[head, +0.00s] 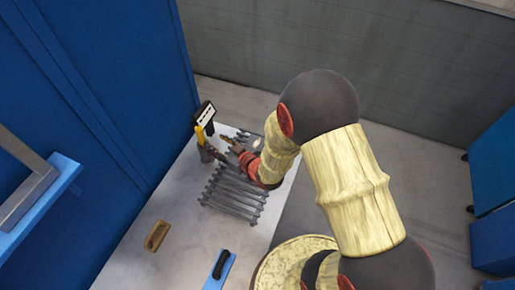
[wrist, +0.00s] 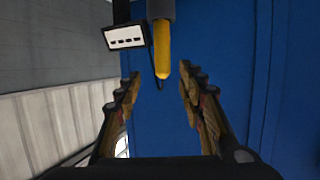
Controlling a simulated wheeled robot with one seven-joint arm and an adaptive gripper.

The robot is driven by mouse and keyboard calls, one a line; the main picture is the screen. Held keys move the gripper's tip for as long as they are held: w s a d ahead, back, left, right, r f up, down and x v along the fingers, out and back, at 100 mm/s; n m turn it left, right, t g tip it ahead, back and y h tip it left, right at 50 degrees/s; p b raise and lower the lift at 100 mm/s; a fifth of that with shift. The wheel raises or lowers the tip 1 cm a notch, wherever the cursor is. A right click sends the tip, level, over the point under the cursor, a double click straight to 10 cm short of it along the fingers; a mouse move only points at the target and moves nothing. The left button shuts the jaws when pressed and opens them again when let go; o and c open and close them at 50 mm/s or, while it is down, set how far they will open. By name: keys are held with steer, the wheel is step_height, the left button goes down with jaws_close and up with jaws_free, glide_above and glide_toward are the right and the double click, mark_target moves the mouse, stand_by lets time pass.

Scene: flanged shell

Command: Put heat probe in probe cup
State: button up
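The heat probe's yellow handle (head: 200,135) stands at the far left edge of the table, beside a small white-faced display (head: 205,114). Its lower end goes into a dark grey cylinder (head: 207,154), which looks like the probe cup. In the wrist view the yellow handle (wrist: 162,50) points down from the grey cylinder (wrist: 161,9), with the display (wrist: 125,37) to its left and a thin dark cable nearby. My gripper (wrist: 160,82) is open, with clear gaps between each finger and the handle. In the head view my gripper (head: 229,146) is just right of the probe. The probe's inserted end is hidden.
A grey ribbed grate (head: 232,192) lies on the pale table (head: 180,205) below my gripper. A tan block (head: 157,235) and a blue piece with a black handle (head: 218,268) lie nearer. A tall blue cabinet (head: 130,70) stands close on the left.

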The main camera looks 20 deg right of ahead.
steer(key=s+d+r+m+g+h, duration=0.1)
steer(key=s+d+r+g+h, duration=0.15)
steer(key=d+r, duration=0.45)
steer(key=s+d+r+m+g+h, duration=0.1)
steer(key=s+d+r+m+h, duration=0.15)
steer(key=r, duration=0.85)
steer(key=s+r+g, duration=0.2)
steer(key=s+r, duration=0.1)
steer(key=s, duration=0.8)
steer(key=s+r+m+g, duration=0.1)
steer(key=s+r, duration=0.3)
steer(key=s, duration=0.8)
steer(key=shift+s+a+r+g, duration=0.2)
steer(key=shift+s+r+g, duration=0.1)
steer(key=shift+g, duration=0.35)
steer(key=shift+s+f, duration=0.1)
